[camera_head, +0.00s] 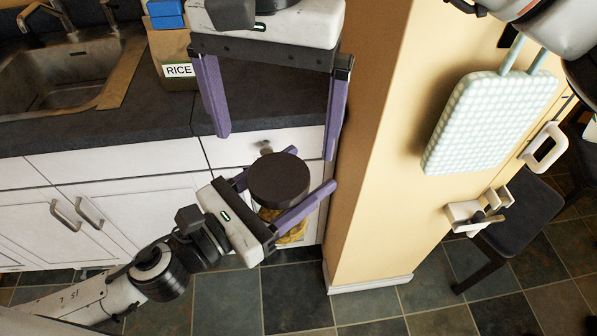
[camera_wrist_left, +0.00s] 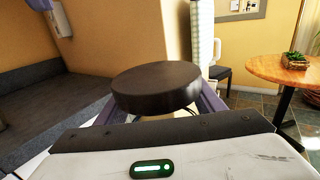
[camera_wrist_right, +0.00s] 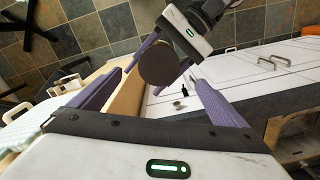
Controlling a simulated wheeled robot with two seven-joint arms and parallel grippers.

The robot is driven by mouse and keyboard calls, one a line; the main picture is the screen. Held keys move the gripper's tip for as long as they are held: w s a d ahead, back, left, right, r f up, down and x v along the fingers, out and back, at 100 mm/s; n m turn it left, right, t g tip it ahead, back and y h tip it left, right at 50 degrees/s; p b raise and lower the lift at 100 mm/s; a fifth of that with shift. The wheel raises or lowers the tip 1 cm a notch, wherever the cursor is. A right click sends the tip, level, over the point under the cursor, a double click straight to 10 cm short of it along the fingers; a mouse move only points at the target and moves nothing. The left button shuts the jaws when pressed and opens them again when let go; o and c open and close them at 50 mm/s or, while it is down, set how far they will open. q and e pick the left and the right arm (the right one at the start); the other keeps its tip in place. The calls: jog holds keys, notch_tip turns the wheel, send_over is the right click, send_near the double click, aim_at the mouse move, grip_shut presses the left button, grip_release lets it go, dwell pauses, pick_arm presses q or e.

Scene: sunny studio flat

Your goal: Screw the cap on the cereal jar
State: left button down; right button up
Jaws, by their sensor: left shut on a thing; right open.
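The dark round cap (camera_head: 279,180) sits above the cereal jar (camera_head: 292,233), whose clear lower part shows yellow cereal below my left gripper. The cap hides most of the jar, and I cannot tell whether its thread is engaged. My left gripper (camera_head: 311,168) is shut around the jar just under the cap. The cap also fills the middle of the left wrist view (camera_wrist_left: 155,88) and shows in the right wrist view (camera_wrist_right: 158,63). My right gripper (camera_head: 276,140) is open and empty, with its fingers pointing down above and behind the cap, apart from it.
A dark counter (camera_head: 120,118) with a sink (camera_head: 75,75) and a rice bag (camera_head: 172,65) lies behind, over white cabinets (camera_head: 130,210). A cream wall end (camera_head: 385,150) stands close to the right. A checked board (camera_head: 490,120) hangs on it. A dark stool (camera_head: 520,215) stands beyond.

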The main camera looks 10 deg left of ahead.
aim_at(279, 175)
jog(key=shift+d+f, duration=0.1)
jog(key=shift+f, duration=3.95)
